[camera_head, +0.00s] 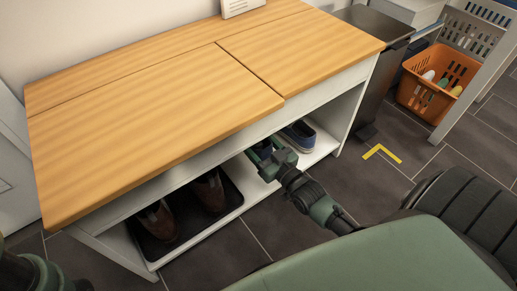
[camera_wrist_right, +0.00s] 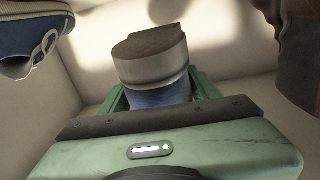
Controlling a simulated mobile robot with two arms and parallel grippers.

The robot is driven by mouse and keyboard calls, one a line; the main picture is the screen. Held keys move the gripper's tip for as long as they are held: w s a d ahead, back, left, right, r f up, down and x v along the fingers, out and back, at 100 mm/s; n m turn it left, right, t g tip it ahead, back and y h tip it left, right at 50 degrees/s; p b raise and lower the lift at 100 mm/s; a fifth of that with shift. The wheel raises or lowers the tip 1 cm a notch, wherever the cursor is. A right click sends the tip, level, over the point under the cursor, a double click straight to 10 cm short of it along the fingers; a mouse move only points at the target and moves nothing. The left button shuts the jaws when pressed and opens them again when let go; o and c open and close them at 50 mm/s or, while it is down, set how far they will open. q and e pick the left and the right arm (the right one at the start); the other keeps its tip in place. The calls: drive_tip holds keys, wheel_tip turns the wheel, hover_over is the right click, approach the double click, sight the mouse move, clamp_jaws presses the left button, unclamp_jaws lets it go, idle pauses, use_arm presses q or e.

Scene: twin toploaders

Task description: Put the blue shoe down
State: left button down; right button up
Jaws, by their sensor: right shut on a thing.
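My right gripper (camera_head: 265,160) reaches into the open lower shelf of the white bench. It is shut on a blue shoe (camera_wrist_right: 160,96), which shows in the right wrist view between the green fingers with its pale grey sole end outward. In the head view the gripper and the bench edge hide most of this shoe. Another blue shoe (camera_head: 298,134) rests on the shelf (camera_head: 316,151), to the right of the gripper. It also shows at the upper left of the wrist view (camera_wrist_right: 32,38). I cannot tell whether the held shoe touches the shelf. My left gripper is out of view.
Brown boots (camera_head: 160,221) stand on a black tray (camera_head: 233,197) on the left part of the shelf; one shows at the right of the wrist view (camera_wrist_right: 300,55). The wooden bench top (camera_head: 150,105) overhangs the shelf. An orange basket (camera_head: 425,99) stands farther right.

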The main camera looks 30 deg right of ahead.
wheel_tip(320, 180, down, 4)
drive_tip(key=shift+b, duration=1.2)
wheel_tip(320, 180, down, 4)
drive_tip(key=b, duration=0.3)
drive_tip(key=shift+f, duration=0.15)
drive_tip(key=o, duration=1.8)
drive_tip(key=shift+c, duration=0.2)
